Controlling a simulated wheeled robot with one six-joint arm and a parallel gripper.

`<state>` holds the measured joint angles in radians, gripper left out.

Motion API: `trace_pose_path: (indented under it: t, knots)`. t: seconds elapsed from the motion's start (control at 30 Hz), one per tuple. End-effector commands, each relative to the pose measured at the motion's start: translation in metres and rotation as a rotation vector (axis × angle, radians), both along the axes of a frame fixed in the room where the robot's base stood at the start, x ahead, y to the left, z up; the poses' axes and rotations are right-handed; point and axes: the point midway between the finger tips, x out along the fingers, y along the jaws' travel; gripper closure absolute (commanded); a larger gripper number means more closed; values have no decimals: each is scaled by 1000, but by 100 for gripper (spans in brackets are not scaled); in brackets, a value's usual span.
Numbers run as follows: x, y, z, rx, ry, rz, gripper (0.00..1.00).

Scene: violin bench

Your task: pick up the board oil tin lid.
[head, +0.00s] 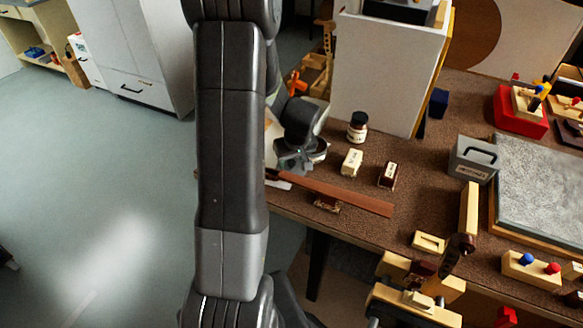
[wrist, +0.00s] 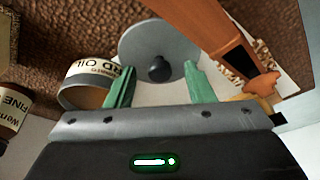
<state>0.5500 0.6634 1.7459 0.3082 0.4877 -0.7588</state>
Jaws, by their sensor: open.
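The board oil tin lid is a round grey disc (wrist: 145,40) with a dark knob at its middle, seen in the wrist view. My gripper (wrist: 159,67) is open, its two green fingers on either side of the lid's near part, with the knob between them. I cannot tell whether the fingers touch the lid. The oil tin (wrist: 88,80), with a cream label ending in "RD OIL", is left of the lid, partly hidden by the left finger.
A brown wooden strip (wrist: 215,35) lies close to the right of the lid. A labelled brown bottle (wrist: 10,108) stands at the far left. In the head view a dark jar (head: 357,127) and two small blocks stand right of my gripper, before a white panel (head: 385,75).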

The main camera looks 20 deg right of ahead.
Motion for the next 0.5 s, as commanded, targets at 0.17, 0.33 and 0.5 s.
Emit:
trace_pose_path:
  t: [0.17, 0.33, 0.5]
  knots:
    - [0, 0, 0, 0, 0, 0, 67]
    - [0, 0, 0, 0, 0, 0, 99]
    - [0, 0, 1, 0, 0, -1, 100]
